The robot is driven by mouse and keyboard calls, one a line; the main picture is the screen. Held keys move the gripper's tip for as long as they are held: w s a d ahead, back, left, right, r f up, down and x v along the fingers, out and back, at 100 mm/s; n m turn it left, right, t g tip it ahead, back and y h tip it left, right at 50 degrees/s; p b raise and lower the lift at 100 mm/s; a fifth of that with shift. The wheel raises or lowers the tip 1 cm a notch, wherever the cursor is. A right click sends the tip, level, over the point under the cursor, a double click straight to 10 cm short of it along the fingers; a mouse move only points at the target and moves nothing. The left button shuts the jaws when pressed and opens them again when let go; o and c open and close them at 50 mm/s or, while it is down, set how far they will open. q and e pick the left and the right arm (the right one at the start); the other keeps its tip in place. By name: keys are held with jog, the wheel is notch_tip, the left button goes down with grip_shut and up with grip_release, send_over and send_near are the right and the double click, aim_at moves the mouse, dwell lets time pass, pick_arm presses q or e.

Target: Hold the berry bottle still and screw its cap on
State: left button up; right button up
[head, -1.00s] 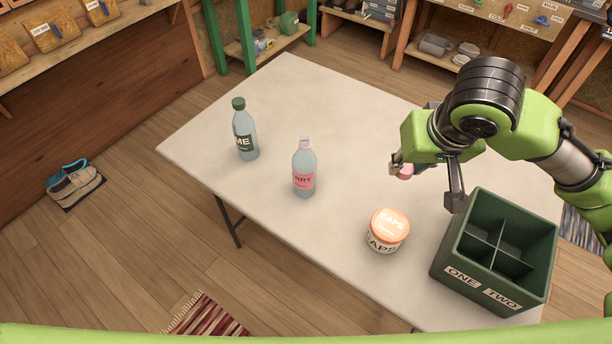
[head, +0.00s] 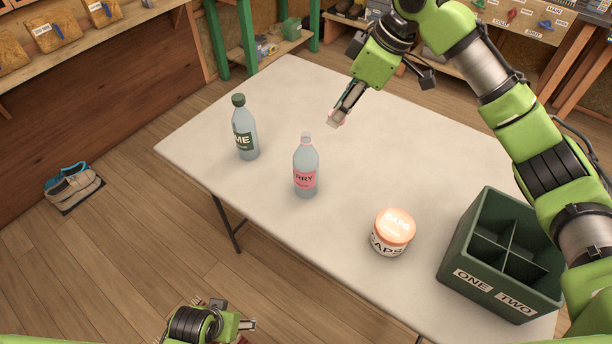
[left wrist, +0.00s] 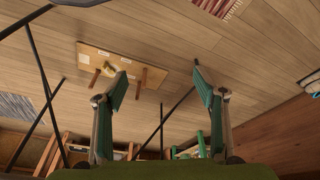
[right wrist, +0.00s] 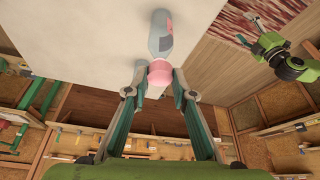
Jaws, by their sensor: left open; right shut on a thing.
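The berry bottle (head: 306,168), clear with a pink label, stands upright and uncapped on the table. It also shows in the right wrist view (right wrist: 160,38), beyond the cap. My right gripper (head: 335,119) is shut on the pink cap (right wrist: 160,72), above the table and behind the bottle in the head view, apart from its neck. The cap is mostly hidden by the fingers in the head view. My left gripper (head: 247,325) is low at the bottom edge of the head view, off the table. The left wrist view shows it open and empty (left wrist: 160,85).
A green-capped lime bottle (head: 244,130) stands left of the berry bottle. A caps jar (head: 391,236) with an orange lid and a divided green crate (head: 470,276) stand to the right. The table (head: 230,215) is clear around the berry bottle.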

pick_arm(q)
jog(key=w+d+r+n+t+h+b, duration=0.1)
jog(key=w+d+r+n+t+h, duration=0.45)
jog(key=d+r, duration=0.65)
jog(key=w+d+r+n+t+h, duration=0.2)
jog(key=w+d+r+n+h, duration=0.55)
jog(key=r, duration=0.55)
jog(key=n+t+y, duration=0.6)
jog(key=n+y, duration=0.2)
jog(key=n, duration=1.3)
send_near(307, 158)
notch_tip(307, 158, down, 4)
jog(key=w+a, duration=0.1)
jog(key=shift+r, duration=0.2)
pick_arm(e)
jog(key=w+a+n+g, duration=0.2)
jog(key=a+n, duration=0.4)
jog(key=shift+w+a+r, duration=0.15)
jog(key=shift+w+r, duration=0.1)
jog(key=shift+r, duration=0.1)
pick_arm(q)
jog(key=shift+w, duration=0.15)
jog(key=x, duration=1.2)
jog(key=shift+d+r, duration=0.1)
jog(key=shift+r, duration=0.1)
